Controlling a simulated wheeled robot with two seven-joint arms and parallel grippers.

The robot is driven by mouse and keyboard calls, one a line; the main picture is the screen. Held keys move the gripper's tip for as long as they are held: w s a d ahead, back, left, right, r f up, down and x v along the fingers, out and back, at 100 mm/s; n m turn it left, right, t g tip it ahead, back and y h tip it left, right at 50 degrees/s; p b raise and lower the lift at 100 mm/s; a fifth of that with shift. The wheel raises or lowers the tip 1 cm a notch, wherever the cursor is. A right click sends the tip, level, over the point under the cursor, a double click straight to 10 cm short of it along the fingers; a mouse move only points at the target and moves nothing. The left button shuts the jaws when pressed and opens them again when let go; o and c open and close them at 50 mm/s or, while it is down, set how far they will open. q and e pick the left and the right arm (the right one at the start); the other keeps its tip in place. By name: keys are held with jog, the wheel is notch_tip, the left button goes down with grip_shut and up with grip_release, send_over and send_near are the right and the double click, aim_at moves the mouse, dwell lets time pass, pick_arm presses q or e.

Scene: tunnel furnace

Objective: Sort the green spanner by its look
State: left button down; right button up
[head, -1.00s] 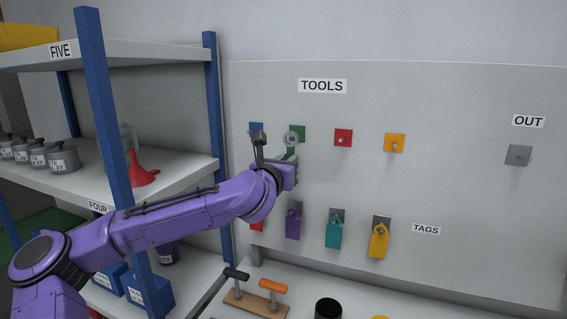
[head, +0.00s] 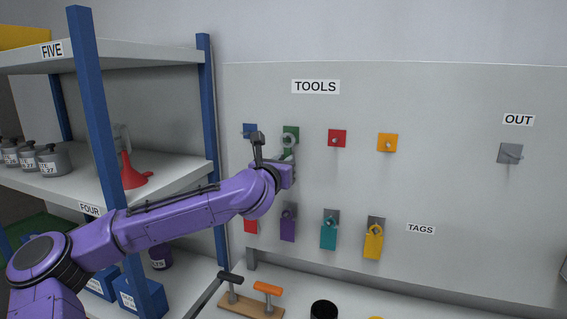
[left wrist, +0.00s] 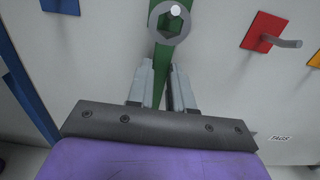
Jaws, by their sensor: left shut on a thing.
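The green spanner (left wrist: 162,72) has a green handle and a grey ring head with a six-sided hole. In the head view its ring (head: 289,140) is in front of the green square on the tool board. My left gripper (left wrist: 164,82) is shut on the handle below the ring. In the left wrist view a pale peg tip (left wrist: 175,10) shows at the upper edge of the hole, and the ring appears to be around the peg. The handle's lower end is hidden by the gripper. My right gripper is not in view.
The board (head: 430,180) has blue (head: 250,130), red (head: 337,138) and orange (head: 387,142) squares with pegs, and a grey one (head: 510,153) under OUT. Coloured tags (head: 328,235) hang below. A shelf rack (head: 205,120) stands left. The board between orange and OUT is clear.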

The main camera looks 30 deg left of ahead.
pick_arm(q)
jog(key=shift+f, duration=0.4)
jog(key=c, duration=1.2)
grip_release()
jog(key=shift+c, duration=0.2)
jog(key=o, duration=0.3)
jog(key=shift+w, duration=0.25)
jog(key=b+v, duration=0.4)
jog(key=v, duration=0.6)
jog(key=shift+s+b, duration=0.25)
jog(key=shift+b, duration=0.05)
jog(key=shift+f, duration=0.1)
